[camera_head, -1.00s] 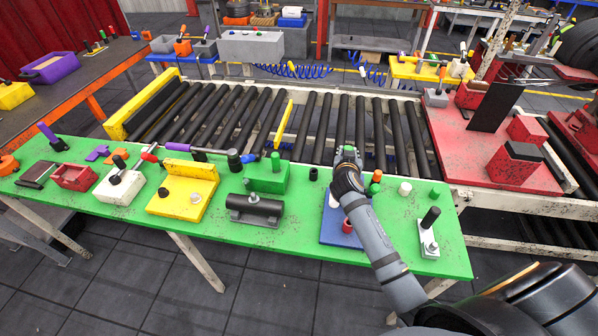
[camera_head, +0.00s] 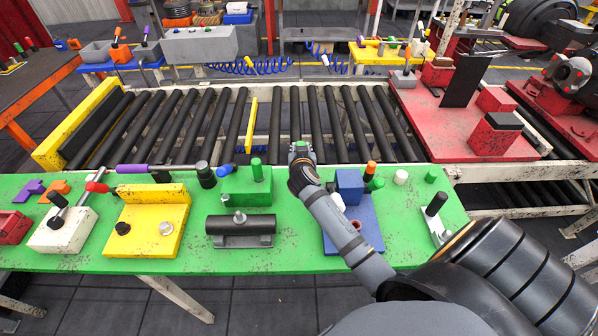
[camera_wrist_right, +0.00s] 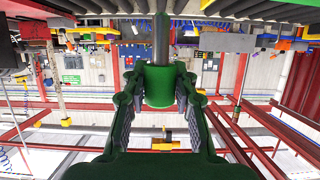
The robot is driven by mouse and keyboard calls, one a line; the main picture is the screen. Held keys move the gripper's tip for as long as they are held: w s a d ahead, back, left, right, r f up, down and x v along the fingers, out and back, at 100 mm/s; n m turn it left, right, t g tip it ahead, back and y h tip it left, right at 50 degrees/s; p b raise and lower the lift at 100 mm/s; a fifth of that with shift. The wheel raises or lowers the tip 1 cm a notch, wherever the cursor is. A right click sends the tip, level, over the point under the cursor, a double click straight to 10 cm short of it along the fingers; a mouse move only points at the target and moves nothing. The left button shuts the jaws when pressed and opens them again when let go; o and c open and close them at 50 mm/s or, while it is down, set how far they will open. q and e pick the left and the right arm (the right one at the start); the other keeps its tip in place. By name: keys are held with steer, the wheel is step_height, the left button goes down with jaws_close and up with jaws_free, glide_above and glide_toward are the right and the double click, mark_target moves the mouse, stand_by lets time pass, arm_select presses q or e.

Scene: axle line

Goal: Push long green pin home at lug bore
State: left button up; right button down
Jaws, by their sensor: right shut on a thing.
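My right gripper (camera_head: 301,152) is over the far edge of the green table, left of the blue fixture. In the right wrist view its green fingers (camera_wrist_right: 159,82) are shut on the green head (camera_wrist_right: 159,95) of a pin with a long dark shaft (camera_wrist_right: 161,42). In the head view the shaft is hidden. A green block (camera_head: 246,188) with a green peg (camera_head: 257,169) on top stands left of the gripper. I cannot tell which part is the lug bore. My left gripper is not in view.
A dark cylinder on a cradle (camera_head: 240,229) and a yellow fixture (camera_head: 150,220) stand to the left. A roller conveyor (camera_head: 205,125) runs behind the table, with a red fixture (camera_head: 440,130) at right.

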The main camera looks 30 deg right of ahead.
steer(key=shift+w+f, duration=0.1)
steer(key=shift+w, duration=0.25)
steer(key=shift+s+r, duration=0.45)
steer(key=shift+s, duration=0.1)
steer(key=shift+s+f, duration=0.1)
steer(key=shift+f, duration=0.1)
steer(key=f, duration=0.5)
steer(key=shift+w, duration=0.35)
steer(key=shift+f, duration=2.25)
steer(key=shift+s+f+b, duration=0.1)
steer(key=shift+f+b, duration=0.1)
steer(key=shift+b, duration=0.15)
steer(key=c, duration=1.1)
jaws_free()
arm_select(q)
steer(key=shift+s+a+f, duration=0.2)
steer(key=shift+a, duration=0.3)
arm_select(e)
steer(key=shift+o, duration=0.2)
